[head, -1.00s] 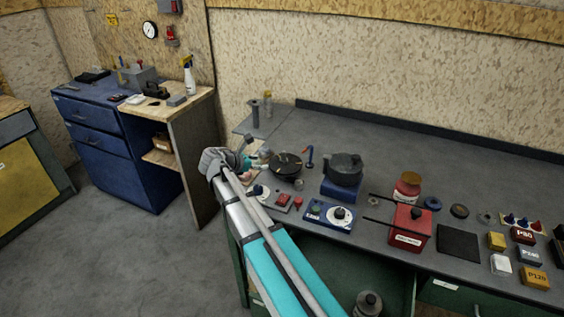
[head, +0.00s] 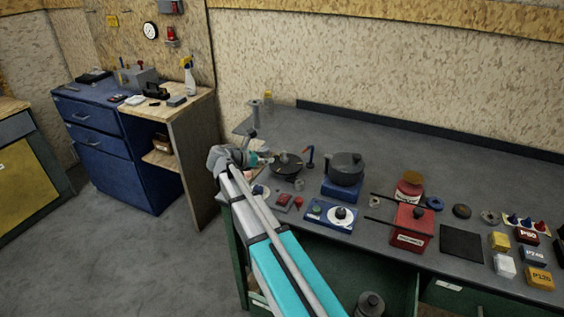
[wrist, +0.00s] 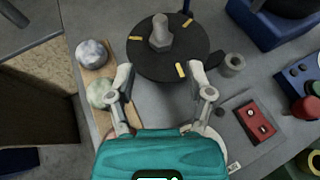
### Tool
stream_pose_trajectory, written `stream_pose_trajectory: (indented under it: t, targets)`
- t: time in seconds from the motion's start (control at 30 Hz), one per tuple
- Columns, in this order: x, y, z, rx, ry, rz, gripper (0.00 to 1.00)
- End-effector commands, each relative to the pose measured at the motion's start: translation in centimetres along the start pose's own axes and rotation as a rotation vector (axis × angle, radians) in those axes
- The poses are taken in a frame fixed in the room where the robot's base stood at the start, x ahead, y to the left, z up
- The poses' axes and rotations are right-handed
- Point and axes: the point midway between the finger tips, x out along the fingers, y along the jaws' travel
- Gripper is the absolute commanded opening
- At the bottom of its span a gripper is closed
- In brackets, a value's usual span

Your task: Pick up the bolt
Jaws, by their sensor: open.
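A grey bolt (wrist: 161,36) with a hex head stands upright on a round black disc (wrist: 140,62) with yellow marks, at the top middle of the wrist view. In the head view the bolt (head: 284,157) is small on the dark disc (head: 287,170). My gripper (wrist: 160,74) is open, with its two fingers apart and nothing between them. Its fingertips appear over the near edge of the disc, with the bolt ahead of them. In the head view my gripper (head: 266,158) is just left of the bolt.
A grey nut (wrist: 232,64) is right of the disc, and a red box (wrist: 256,121) is nearer me. A blue-based pot (head: 342,187) stands right of the disc.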

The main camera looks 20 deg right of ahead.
Motion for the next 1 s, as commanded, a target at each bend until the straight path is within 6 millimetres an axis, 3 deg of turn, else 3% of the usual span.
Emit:
stream_pose_trajectory:
  t: [0.1, 0.3, 0.83, 1.0]
  targets:
    - [2.1, 0.0, -0.3, 0.001, 0.000, -0.003, 0.67]
    - [4.3, 0.0, -0.1, 0.002, 0.000, -0.002, 0.67]
    - [5.1, -0.1, 0.0, 0.001, 0.001, -0.002, 0.67]
    - [6.5, -0.1, -0.3, 0.002, 0.001, -0.004, 0.67]
